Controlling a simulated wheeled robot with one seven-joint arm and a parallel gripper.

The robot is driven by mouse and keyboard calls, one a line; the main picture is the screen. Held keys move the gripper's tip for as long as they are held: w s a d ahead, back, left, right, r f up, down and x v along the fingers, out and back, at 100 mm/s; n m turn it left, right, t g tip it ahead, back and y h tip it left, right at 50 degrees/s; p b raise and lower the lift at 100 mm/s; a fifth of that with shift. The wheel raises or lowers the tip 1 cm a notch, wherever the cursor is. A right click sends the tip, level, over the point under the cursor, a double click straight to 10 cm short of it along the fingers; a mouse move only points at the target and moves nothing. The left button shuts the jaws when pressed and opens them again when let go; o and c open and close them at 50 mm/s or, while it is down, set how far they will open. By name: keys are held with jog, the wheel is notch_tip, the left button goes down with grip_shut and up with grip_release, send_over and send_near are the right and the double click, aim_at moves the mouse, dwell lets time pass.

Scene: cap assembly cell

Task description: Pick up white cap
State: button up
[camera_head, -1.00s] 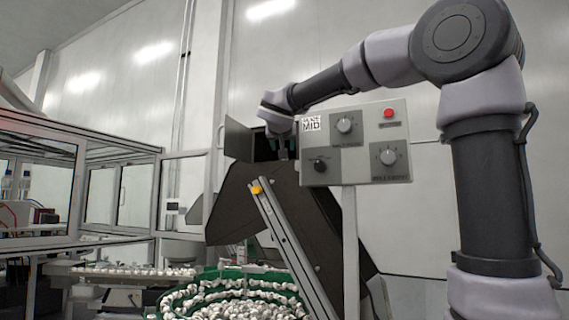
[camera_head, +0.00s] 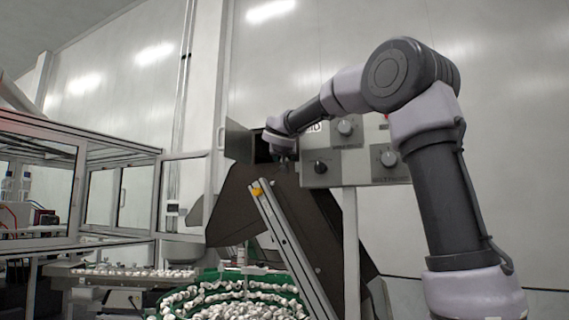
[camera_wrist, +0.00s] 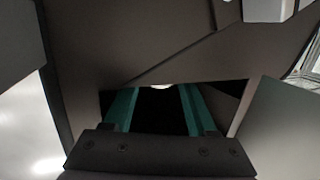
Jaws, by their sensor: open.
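Many white caps (camera_head: 235,311) lie in and around the green bowl feeder (camera_head: 205,277) at the bottom of the head view. My gripper (camera_head: 284,162) is at the dark hopper's opening, behind the control box's left edge, well above the bowl. In the wrist view, my gripper (camera_wrist: 160,106) shows two teal fingers spread apart, with only black space between them. A small white sliver (camera_wrist: 161,86) shows at the far edge of that dark opening, near the fingertips. I cannot tell whether it is a cap.
The control box (camera_head: 350,165) with knobs stands beside my forearm, which passes in front of it. The dark hopper (camera_head: 250,205) and a slanted metal rail (camera_head: 290,245) lie below my gripper. A glazed machine frame (camera_head: 120,205) stands at left.

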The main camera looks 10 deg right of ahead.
jog(key=c, duration=0.7)
jog(key=shift+r, duration=0.1)
